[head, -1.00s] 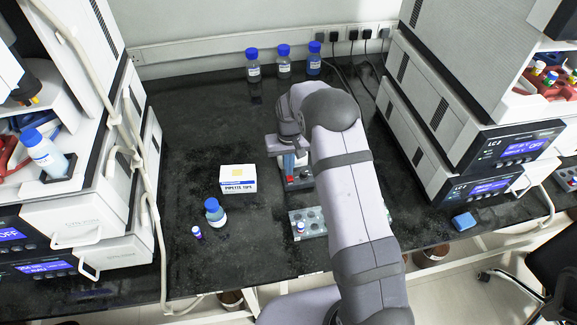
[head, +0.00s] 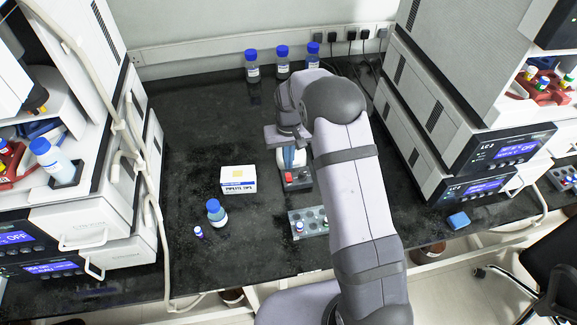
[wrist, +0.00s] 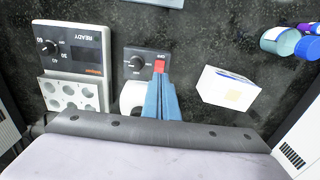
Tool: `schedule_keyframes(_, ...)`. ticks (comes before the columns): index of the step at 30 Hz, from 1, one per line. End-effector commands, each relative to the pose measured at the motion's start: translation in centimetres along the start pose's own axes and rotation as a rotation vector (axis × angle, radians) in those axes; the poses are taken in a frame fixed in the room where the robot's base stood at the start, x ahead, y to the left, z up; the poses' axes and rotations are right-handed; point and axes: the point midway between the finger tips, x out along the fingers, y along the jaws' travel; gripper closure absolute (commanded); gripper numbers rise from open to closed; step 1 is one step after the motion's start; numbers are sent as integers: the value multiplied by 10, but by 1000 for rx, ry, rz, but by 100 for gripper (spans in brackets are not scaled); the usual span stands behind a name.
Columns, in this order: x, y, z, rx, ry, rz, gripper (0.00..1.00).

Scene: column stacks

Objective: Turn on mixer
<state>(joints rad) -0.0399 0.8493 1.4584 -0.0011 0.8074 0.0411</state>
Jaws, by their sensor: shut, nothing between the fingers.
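The mixer (head: 297,183) is a small dark-faced unit on the black bench, partly hidden behind my arm. In the wrist view its front panel (wrist: 142,62) shows a round dial (wrist: 137,63) and a red switch (wrist: 159,66). Its white round top (wrist: 131,98) is partly covered by my fingers. My gripper (wrist: 159,82) has blue fingers shut together, with nothing between them. The tips are right beside the red switch in the wrist view; I cannot tell whether they touch it. In the head view the fingers (head: 292,158) are above and behind the switch.
A unit reading READY (wrist: 75,48) with a holed block (wrist: 72,95) stands beside the mixer. A pipette tips box (head: 238,180), a blue-capped bottle (head: 216,213), a small vial (head: 198,232) and a tube rack (head: 306,222) are near.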

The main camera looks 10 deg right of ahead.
Motion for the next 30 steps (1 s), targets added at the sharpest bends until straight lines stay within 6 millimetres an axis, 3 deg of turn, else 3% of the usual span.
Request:
schedule_keyframes(6,-39,0,-1,0,8,0,100)
schedule_keyframes(13,-71,0,-1,0,6,0,100)
schedule_keyframes(19,-82,0,0,0,4,0,100)
schedule_keyframes(30,-83,0,0,0,4,0,100)
